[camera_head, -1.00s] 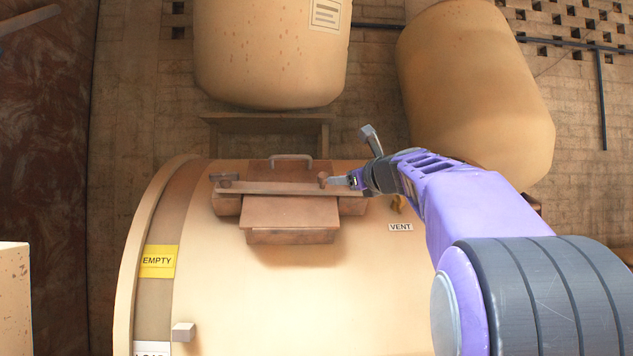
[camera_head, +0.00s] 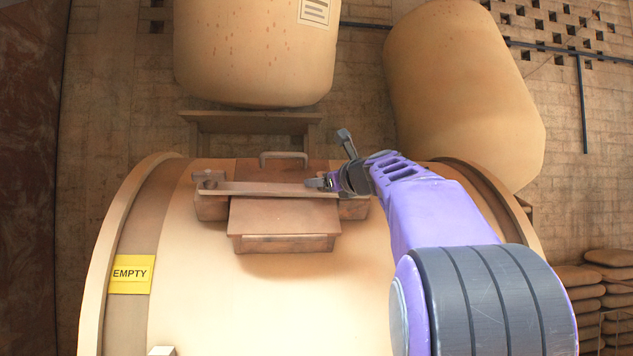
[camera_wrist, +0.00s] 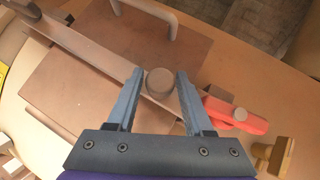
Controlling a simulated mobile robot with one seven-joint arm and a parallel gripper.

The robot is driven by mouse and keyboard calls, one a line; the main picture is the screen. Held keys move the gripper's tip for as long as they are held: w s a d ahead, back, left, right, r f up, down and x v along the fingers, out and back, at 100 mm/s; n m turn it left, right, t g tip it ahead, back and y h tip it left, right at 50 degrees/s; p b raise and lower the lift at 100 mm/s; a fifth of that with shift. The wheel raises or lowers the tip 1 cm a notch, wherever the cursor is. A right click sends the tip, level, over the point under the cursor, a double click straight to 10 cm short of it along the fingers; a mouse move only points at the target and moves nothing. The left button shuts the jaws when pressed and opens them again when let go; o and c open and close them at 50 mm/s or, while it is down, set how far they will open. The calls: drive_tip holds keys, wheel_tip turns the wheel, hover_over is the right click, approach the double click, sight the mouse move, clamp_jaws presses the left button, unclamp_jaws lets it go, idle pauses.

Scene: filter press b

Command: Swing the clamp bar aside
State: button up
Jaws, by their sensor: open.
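The clamp bar (camera_head: 265,188) is a long brown bar lying across the hatch lid (camera_head: 285,217) on top of the cream drum. In the wrist view the bar (camera_wrist: 85,53) runs from the upper left to a round knob (camera_wrist: 160,82) at its near end. My gripper (camera_head: 317,184) is at the bar's right end in the head view. In the wrist view its two fingers (camera_wrist: 160,74) are open, one on each side of the knob. I cannot tell whether either finger touches it. In the head view my gripper hides the knob.
A grey loop handle (camera_head: 284,155) stands behind the bar. A red lever (camera_wrist: 236,114) and a brass fitting (camera_wrist: 271,156) are close to the right finger in the wrist view. Large tanks (camera_head: 255,50) stand behind the drum (camera_head: 210,290). Stacked sacks (camera_head: 610,290) are at right.

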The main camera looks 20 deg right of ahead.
clamp_jaws()
idle(0.3)
drive_tip(key=shift+r, duration=0.1)
idle(1.1)
